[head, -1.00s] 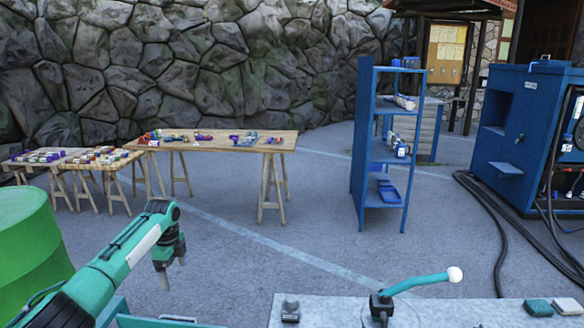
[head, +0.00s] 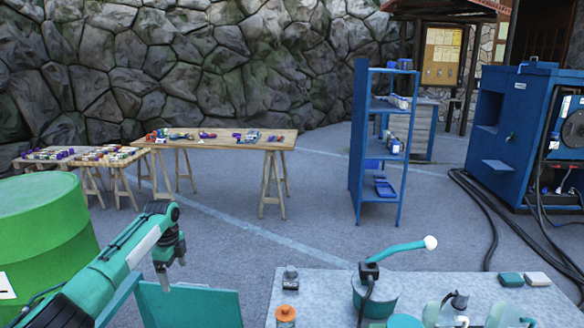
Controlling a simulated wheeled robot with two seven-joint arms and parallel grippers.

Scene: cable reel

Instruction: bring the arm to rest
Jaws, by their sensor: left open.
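My left arm comes in from the lower left, with a green forearm and a dark wrist. My left gripper (head: 172,276) points down at its end, open and empty. It hangs in front of a green panel (head: 195,306), to the left of the grey table. My right gripper is out of the picture. No cable reel can be made out for certain; a green drum-like thing with a curved handle (head: 376,290) stands on the grey table.
The grey table (head: 318,285) at the front holds an orange-capped bottle (head: 286,315), clear jugs (head: 445,309) and small blocks. A green barrel (head: 45,235) stands left. Wooden tables (head: 225,141), a blue shelf (head: 360,150) and a blue cabinet (head: 500,135) stand beyond open paving.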

